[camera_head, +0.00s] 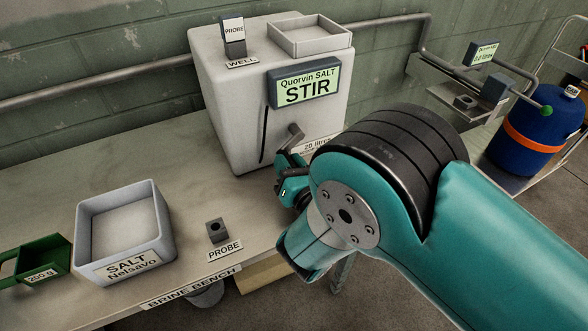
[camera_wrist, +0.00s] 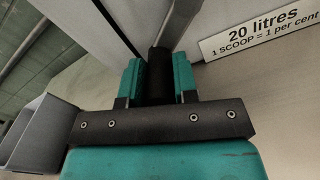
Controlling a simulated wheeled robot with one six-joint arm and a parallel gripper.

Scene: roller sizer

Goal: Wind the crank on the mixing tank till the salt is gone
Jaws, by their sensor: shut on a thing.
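The mixing tank (camera_head: 235,110) is a pale grey box on the bench, with a display (camera_head: 305,85) reading "Quorvin SALT STIR". A narrow dark vertical slot runs down its front. The crank (camera_head: 296,133) sticks out low on the front; its arm shows grey. My gripper (camera_head: 288,168) is at the crank, partly hidden behind my arm. In the wrist view my gripper (camera_wrist: 160,82) has its teal fingers shut on the crank's black handle (camera_wrist: 159,65), one on each side. The salt inside the tank cannot be seen.
A probe (camera_head: 233,30) stands in the well on the tank top, beside an open tray (camera_head: 310,52). A salt tub (camera_head: 161,222), green scoop (camera_head: 35,262) and small probe holder (camera_head: 217,233) sit on the bench (camera_head: 60,185). A blue drum (camera_head: 520,140) stands at right.

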